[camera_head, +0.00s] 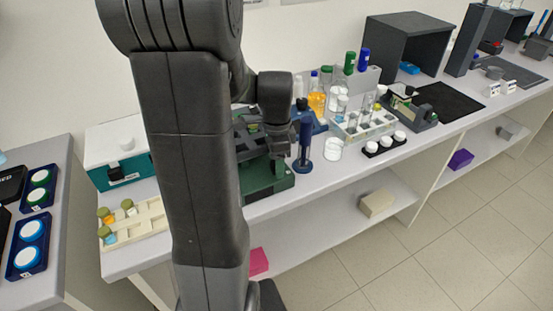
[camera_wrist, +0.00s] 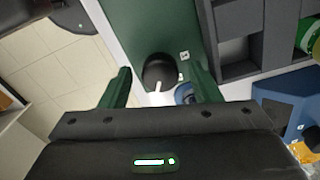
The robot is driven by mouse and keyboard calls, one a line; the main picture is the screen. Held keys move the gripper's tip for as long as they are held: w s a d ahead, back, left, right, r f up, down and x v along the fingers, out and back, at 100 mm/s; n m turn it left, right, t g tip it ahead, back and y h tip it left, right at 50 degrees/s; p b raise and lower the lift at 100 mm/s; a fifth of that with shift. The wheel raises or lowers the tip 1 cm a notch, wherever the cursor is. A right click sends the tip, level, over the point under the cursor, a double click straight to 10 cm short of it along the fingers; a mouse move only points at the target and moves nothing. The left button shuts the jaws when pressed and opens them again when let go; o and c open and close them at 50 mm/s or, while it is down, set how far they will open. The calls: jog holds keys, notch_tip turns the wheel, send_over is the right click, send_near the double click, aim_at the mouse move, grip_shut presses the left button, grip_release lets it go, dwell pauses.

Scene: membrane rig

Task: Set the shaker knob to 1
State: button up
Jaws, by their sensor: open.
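The shaker (camera_head: 262,183) is a green-based unit on the bench, partly hidden behind my arm in the head view. In the wrist view its green top (camera_wrist: 152,25) fills the upper middle. The knob (camera_wrist: 158,70) is round and black with a white pointer line, which points toward the bottom of that picture. Small white marks sit beside it, too small to read. My gripper (camera_wrist: 163,78) is open, with one green finger on each side of the knob and visible gaps on both sides. In the head view my fingers are hard to make out.
A dark blue upright post (camera_head: 305,140) stands right beside the shaker. A cream rack (camera_head: 150,226) with vials and a teal-and-white box (camera_head: 112,177) lie to the left. A rack of tubes (camera_head: 362,128) and white-capped jars (camera_head: 385,143) stand to the right.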

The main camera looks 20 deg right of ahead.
jog(key=c, duration=1)
